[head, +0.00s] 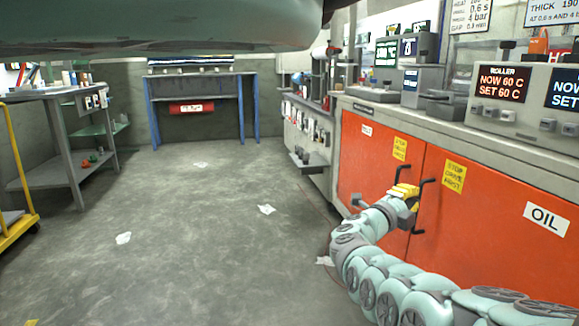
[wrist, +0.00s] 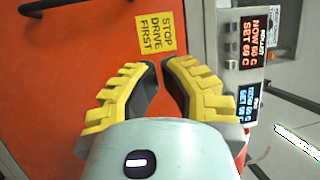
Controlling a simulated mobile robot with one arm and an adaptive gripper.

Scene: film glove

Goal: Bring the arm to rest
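My arm reaches in from the lower right of the head view, and its yellow-padded gripper (head: 405,192) is in front of the orange cabinet doors (head: 478,212), close to the black door handles (head: 422,192). In the wrist view, the two yellow fingers of my gripper (wrist: 160,72) stand apart with an empty gap between them. Nothing is held. A yellow "STOP DRIVE FIRST" label (wrist: 154,35) is on the orange door (wrist: 75,75) beyond the fingertips. Whether a finger touches a handle is unclear in the head view.
A counter with roller displays (head: 502,84) runs above the cabinet at the right. A grey shelf table (head: 60,150) and a yellow cart frame (head: 14,160) stand at the left. A blue-legged bench (head: 243,110) is at the back. The middle floor (head: 190,230) is clear except for paper scraps.

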